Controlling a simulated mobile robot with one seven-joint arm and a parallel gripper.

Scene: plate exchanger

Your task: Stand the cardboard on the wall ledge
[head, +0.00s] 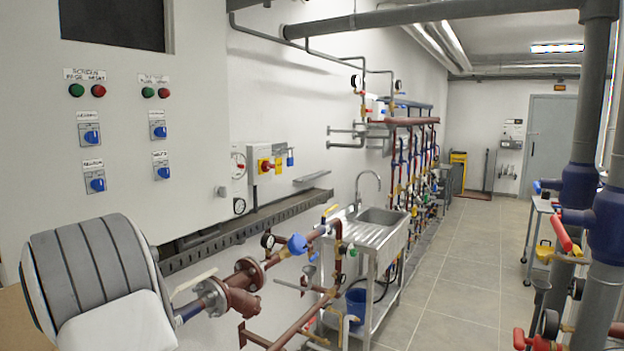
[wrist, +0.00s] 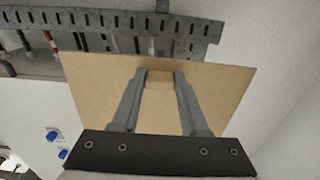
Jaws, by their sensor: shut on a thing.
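The cardboard (wrist: 90,80) is a flat tan sheet in the middle of the wrist view. My gripper (wrist: 159,74) is shut on it, with both grey fingers lying over its face. A narrow grey ledge (head: 312,177) juts from the white wall in the head view, right of the control cabinet. A long dark perforated rail (head: 250,228) runs along the wall below it. The perforated rail also shows beyond the cardboard's far edge in the wrist view (wrist: 95,40). I cannot tell whether the cardboard touches it. My gripper is hidden in the head view.
The white control cabinet (head: 150,130) with blue switches fills the left. Reddish-brown pipes and a valve (head: 240,290) stand out low in front of the wall. A steel sink (head: 380,215) stands beyond them. The tiled floor (head: 460,270) is open in the middle.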

